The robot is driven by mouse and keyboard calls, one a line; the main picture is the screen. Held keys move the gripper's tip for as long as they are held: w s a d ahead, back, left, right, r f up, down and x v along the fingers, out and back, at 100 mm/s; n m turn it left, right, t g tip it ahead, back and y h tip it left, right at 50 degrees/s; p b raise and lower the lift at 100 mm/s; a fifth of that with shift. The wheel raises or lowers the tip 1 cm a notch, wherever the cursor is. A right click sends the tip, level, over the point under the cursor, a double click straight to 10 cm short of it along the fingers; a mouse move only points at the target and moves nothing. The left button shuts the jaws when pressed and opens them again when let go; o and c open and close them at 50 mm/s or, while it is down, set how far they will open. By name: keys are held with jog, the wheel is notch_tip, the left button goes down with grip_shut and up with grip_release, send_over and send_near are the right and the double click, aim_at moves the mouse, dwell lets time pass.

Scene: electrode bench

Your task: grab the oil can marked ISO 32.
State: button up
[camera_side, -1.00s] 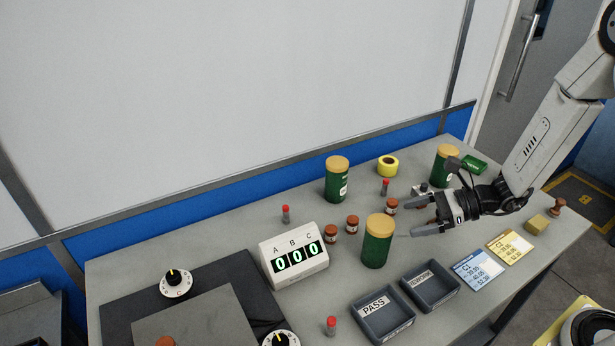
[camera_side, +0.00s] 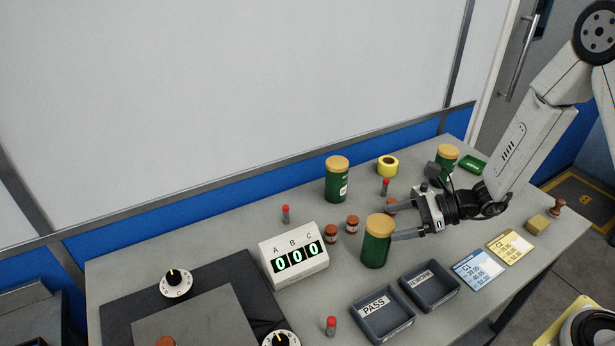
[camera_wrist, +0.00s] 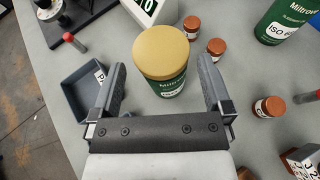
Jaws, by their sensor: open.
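Three green cans with yellow lids stand upright on the bench. The front can (camera_side: 376,248) is near the middle; in the wrist view this can (camera_wrist: 170,86) stands between my fingers, the lower part of its label hidden. The rear can (camera_side: 336,183) stands behind it; in the wrist view it seems to be the can (camera_wrist: 287,22) at upper right, its label reading "ISO 6" before the cut-off. The right can (camera_side: 446,158) is partly behind my wrist. My gripper (camera_side: 394,221) is open, its fingers reaching to the front can; the wrist view shows my gripper (camera_wrist: 162,70) around it.
Small brown jars (camera_side: 352,223) stand just behind the front can. The counter box (camera_side: 293,255) is to its left. The PASS tray (camera_side: 371,327) and a second tray (camera_side: 430,286) lie in front. Yellow tape (camera_side: 388,165) and a green item (camera_side: 472,164) lie at the back.

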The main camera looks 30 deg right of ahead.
aim_at(388, 223)
jog(key=shift+x, duration=2.05)
grip_shut()
